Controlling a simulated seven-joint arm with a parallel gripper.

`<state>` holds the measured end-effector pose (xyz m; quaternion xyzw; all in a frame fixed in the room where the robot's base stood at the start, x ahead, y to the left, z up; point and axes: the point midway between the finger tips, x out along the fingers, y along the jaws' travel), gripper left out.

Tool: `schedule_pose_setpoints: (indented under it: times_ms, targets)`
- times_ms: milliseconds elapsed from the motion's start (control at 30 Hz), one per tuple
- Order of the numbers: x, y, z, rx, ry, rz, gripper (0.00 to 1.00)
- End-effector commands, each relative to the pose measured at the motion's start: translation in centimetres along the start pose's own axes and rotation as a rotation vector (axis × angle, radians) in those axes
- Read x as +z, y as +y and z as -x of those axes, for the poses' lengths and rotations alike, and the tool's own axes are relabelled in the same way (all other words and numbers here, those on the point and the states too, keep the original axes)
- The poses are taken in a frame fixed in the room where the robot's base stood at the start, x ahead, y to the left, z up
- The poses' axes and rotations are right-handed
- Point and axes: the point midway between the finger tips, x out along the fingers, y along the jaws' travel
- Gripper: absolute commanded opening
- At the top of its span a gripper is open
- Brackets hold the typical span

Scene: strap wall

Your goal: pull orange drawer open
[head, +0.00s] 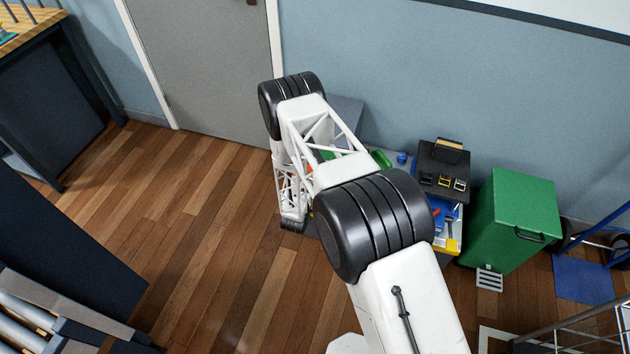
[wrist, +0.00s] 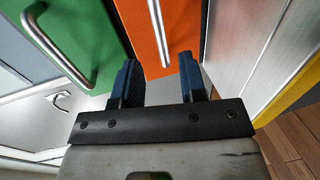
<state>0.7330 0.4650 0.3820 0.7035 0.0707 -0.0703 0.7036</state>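The orange drawer (wrist: 140,22) shows at the top middle of the wrist view, with a straight silver bar handle (wrist: 159,35) on its front. My gripper (wrist: 158,60) is below it in that view, its two dark blue fingers apart and nothing held. The lower end of the handle appears in the gap between the fingertips, nearer the right finger. I cannot tell whether the fingers reach around it in depth. The drawer looks shut, though its edges are cut off by the frame.
A green front (wrist: 75,30) with a silver handle (wrist: 55,45) is left of the orange one. A pale panel (wrist: 255,50) stands close on the right. A black toolbox (head: 445,168), green bin (head: 518,215) and blue hand truck (head: 585,275) stand along the wall.

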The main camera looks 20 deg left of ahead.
Motion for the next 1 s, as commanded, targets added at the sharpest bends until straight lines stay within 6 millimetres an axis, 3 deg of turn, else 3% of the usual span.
schedule_pose_setpoints:
  times_ms: [467,1000]
  targets:
    - [0.0,0.0,-0.9,-0.001,-0.001,-0.001,0.39]
    - [0.1,-0.1,-6.8,-0.002,-0.002,-0.001,0.39]
